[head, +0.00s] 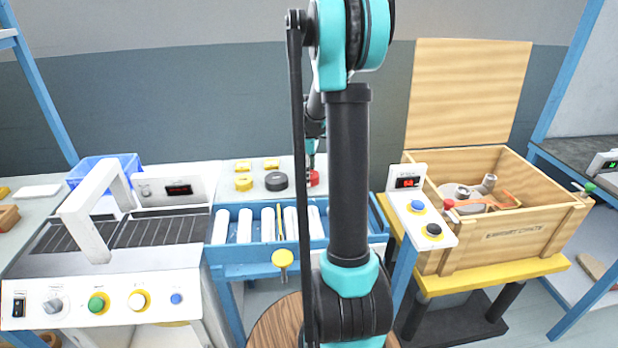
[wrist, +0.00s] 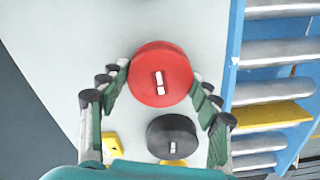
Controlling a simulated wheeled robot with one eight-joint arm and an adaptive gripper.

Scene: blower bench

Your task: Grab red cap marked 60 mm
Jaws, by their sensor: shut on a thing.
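The red cap (wrist: 160,74) is round, with a small white mark on top that is too small to read. In the wrist view it sits between the fingertips of my gripper (wrist: 159,76), which is shut on it from both sides. In the head view the red cap (head: 314,179) is at the right end of a group of caps on the white bench top, with my gripper (head: 311,162) above it, partly hidden by my arm. I cannot tell whether the cap still touches the surface.
A black cap (wrist: 172,137) is close beside the red one. Several yellow caps (head: 243,184) stand to its left in the head view. A blue-framed roller conveyor (head: 245,265) runs in front. A wooden crate (head: 530,228) with parts is at the right.

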